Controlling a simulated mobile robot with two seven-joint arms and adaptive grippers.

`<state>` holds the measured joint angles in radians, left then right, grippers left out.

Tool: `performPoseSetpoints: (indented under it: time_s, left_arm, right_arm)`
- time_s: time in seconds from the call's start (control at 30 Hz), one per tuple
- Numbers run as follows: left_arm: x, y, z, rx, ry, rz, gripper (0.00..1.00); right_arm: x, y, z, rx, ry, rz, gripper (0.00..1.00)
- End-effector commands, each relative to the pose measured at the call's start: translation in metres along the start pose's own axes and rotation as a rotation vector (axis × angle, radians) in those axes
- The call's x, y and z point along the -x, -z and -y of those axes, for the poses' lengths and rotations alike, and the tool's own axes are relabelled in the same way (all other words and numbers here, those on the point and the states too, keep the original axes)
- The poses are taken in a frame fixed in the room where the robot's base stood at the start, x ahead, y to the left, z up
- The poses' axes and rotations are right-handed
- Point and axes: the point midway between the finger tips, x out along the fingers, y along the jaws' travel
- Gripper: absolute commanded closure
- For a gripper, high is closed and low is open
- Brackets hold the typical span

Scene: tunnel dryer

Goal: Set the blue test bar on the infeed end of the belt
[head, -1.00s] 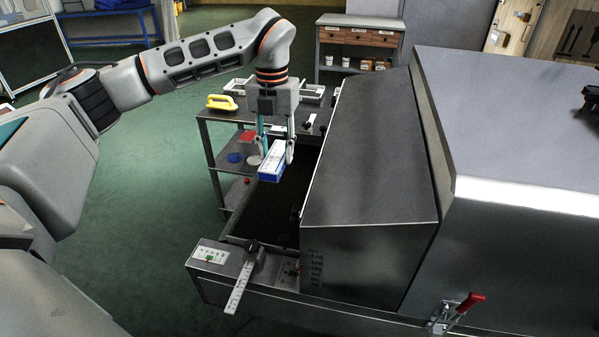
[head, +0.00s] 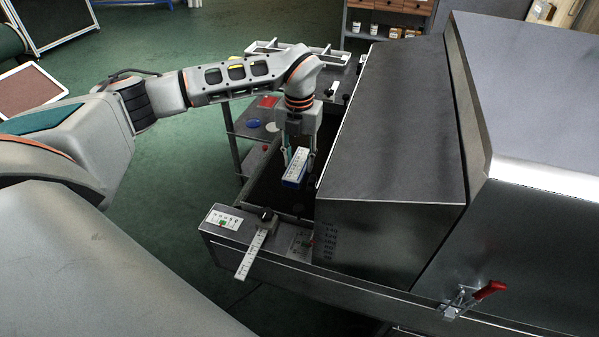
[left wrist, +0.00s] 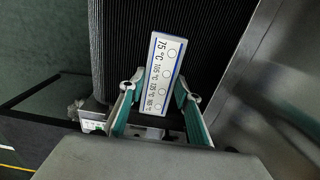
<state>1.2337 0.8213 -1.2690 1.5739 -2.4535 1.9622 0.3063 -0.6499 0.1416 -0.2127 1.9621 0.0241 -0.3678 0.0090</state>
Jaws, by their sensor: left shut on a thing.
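The blue test bar (head: 295,168), with a white printed top face, is held over the dark belt (head: 265,188) beside the hood. My left gripper (head: 298,157) is shut on it, fingers pointing down. In the left wrist view the bar (left wrist: 163,70) shows a temperature scale with pale round dots, and sits between the two fingertips (left wrist: 163,88). The ribbed belt (left wrist: 200,30) lies beneath it. I cannot tell whether the bar touches the belt. My right gripper is in neither view.
The steel hood (head: 395,120) stands close on the right of the gripper. A ruler (head: 253,255) with a black knob juts from the near end frame. A shelved cart (head: 240,125) stands behind. Green floor is open at the left.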

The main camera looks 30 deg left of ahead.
Motion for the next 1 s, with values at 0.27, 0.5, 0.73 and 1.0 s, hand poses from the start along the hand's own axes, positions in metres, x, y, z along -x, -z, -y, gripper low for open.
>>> performPoseSetpoints:
  time_s: [0.27, 0.5, 0.73, 1.0]
  left_arm:
    - [-0.021, 0.001, 0.001, 0.000, 0.001, -0.001, 0.91]
    - [-0.048, 0.000, 0.001, 0.000, 0.001, 0.001, 0.91]
    - [-0.048, -0.001, 0.001, 0.000, 0.001, 0.002, 0.91]
    - [-0.050, 0.000, 0.001, -0.001, 0.001, 0.002, 0.51]
  right_arm:
    - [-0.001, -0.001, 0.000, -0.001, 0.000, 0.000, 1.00]
    - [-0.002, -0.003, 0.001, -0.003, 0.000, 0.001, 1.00]
    - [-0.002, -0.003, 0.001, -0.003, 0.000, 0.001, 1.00]
    - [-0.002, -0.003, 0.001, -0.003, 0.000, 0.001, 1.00]
